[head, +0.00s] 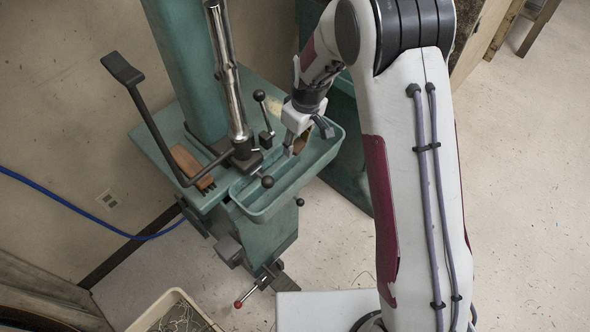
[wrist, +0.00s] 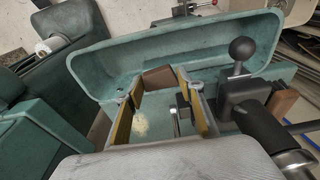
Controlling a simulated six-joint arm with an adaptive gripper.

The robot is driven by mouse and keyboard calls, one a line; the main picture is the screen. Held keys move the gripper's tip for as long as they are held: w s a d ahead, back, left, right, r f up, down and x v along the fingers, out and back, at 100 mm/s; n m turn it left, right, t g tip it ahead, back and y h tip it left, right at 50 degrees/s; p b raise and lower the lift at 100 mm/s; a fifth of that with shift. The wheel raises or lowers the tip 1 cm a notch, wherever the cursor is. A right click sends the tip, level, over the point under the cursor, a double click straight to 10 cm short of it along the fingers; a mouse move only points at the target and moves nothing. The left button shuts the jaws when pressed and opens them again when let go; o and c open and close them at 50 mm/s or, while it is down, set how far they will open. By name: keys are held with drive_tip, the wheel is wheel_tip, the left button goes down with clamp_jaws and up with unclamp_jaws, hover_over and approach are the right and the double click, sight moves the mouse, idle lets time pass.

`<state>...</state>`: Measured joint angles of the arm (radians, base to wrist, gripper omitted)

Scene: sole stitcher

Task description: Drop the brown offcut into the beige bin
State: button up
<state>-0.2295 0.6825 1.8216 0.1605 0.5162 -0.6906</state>
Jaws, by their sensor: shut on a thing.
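The brown offcut (wrist: 158,78) is between the far ends of my gripper's yellow-padded fingers in the wrist view. My gripper (wrist: 160,86) is shut on it. In the head view my gripper (head: 293,148) points down into the green tray of the stitching machine, and a bit of the brown offcut (head: 301,142) shows beside the fingers. I cannot tell whether the offcut touches the tray floor. The beige bin (head: 172,299) stands on the floor at the bottom left, cut off by the frame edge, with pale thin scraps inside.
The green machine tray (head: 267,207) has raised walls around my gripper. A steel column (head: 229,90), black-knobbed levers (head: 259,96) and a long black arm (head: 153,125) stand to the left. A brown wooden block (head: 191,165) lies on the machine. Floor shows between machine and bin.

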drive_tip(key=shift+r, duration=0.45)
